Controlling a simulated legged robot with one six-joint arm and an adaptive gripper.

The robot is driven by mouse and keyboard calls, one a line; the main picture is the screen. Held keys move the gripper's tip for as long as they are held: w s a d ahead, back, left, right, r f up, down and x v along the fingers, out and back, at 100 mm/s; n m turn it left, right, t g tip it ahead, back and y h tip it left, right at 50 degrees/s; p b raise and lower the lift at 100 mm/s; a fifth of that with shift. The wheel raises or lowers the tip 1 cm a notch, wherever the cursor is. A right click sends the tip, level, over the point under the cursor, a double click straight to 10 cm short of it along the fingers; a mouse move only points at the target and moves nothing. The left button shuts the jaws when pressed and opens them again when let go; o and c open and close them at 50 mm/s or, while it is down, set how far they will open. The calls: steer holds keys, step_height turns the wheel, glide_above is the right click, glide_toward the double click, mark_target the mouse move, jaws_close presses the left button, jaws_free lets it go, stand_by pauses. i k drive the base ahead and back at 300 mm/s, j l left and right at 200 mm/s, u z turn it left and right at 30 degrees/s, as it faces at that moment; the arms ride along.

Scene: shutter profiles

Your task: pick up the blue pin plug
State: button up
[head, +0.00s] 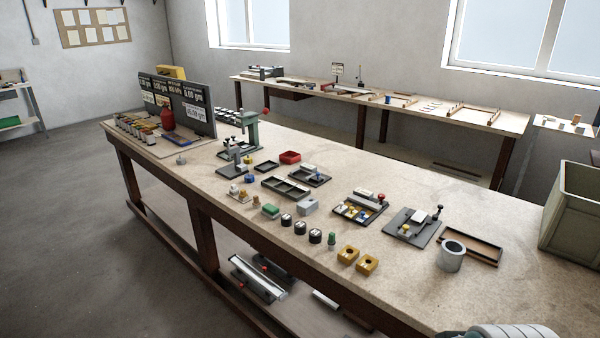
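A small blue piece (250,179), probably the blue pin plug, sits on the long workbench (335,233) left of the middle, near small white and yellow pieces. It is too small to make out its shape. Other tiny coloured pieces, some blue, lie in a dark tray (347,214) further right. A pale grey rounded part of my own body shows at the bottom right edge. My gripper's fingers are not in view.
The bench's right front is mostly clear.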

mark_target(251, 179)
steer(key=i+j+z, duration=0.35)
steer(key=j+z, duration=0.15)
steer(key=j, duration=0.2)
steer(key=i+j+z, duration=0.1)
steer(key=j+z, duration=0.15)
steer(key=j, duration=0.15)
steer(key=i+j+z, duration=0.2)
steer(key=j, duration=0.25)
steer(key=i+j+z, duration=0.15)
steer(key=j, duration=0.9)
steer(key=j+z, duration=0.1)
steer(key=j, duration=0.95)
steer(key=i+j, duration=0.1)
steer(key=j, duration=1.4)
steer(key=i, duration=0.05)
